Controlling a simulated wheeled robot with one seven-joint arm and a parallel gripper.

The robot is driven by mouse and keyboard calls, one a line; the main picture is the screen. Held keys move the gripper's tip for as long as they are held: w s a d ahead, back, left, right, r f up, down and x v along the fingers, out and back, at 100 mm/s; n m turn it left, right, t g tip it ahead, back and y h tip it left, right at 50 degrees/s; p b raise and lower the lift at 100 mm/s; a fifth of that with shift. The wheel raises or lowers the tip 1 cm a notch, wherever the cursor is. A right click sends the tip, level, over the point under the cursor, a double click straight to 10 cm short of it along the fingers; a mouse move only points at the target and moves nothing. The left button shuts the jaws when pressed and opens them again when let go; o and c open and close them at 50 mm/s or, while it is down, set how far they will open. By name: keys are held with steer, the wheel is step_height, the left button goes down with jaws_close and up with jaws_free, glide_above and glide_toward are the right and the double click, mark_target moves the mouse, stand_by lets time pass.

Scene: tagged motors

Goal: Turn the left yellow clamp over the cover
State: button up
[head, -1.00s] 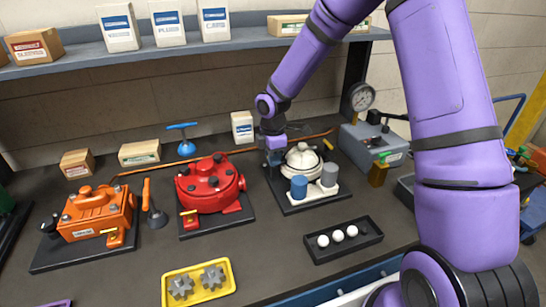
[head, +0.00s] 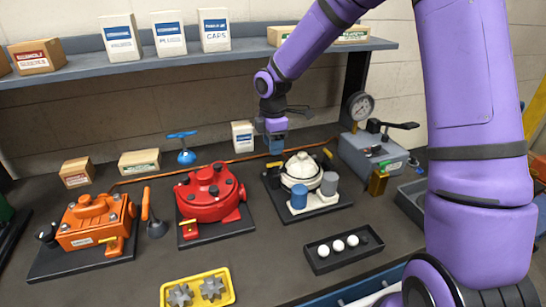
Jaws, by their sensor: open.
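The white motor with its domed cover (head: 300,167) stands on a dark base plate in the middle of the bench. The left yellow clamp (head: 274,165) is a small yellow piece at the cover's left edge. The right yellow clamp (head: 327,153) sticks up at the cover's right edge. My gripper (head: 275,148) is above the left clamp, pointing down and apart from it as far as I can see. It is open and appears empty; its fingertips are small and hard to make out.
A blue cylinder (head: 299,196) and a grey cylinder (head: 329,183) stand at the motor's front. A red motor (head: 210,193) is to the left, and a grey box with a gauge (head: 372,150) to the right. A black tray with white balls (head: 343,260) lies in front.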

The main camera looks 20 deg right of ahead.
steer(key=shift+r, duration=1.35)
steer(key=s+d+r+m+t+h, duration=0.1)
steer(key=s+d+r+m, duration=0.1)
steer(key=s+r+m, duration=0.45)
steer(key=s+d+r+m+t+h, duration=0.1)
steer(key=s+d+r+m+t, duration=0.15)
steer(key=s+r, duration=0.75)
steer(key=s+d+r+m+t+y, duration=0.1)
steer(key=s+d+r+m+y, duration=0.1)
steer(key=s+m, duration=0.7)
steer(key=shift+s+d+r+t, duration=0.35)
steer(key=shift+s+d+r, duration=0.15)
steer(key=shift+s, duration=3.2)
steer(key=shift+w+r, duration=0.1)
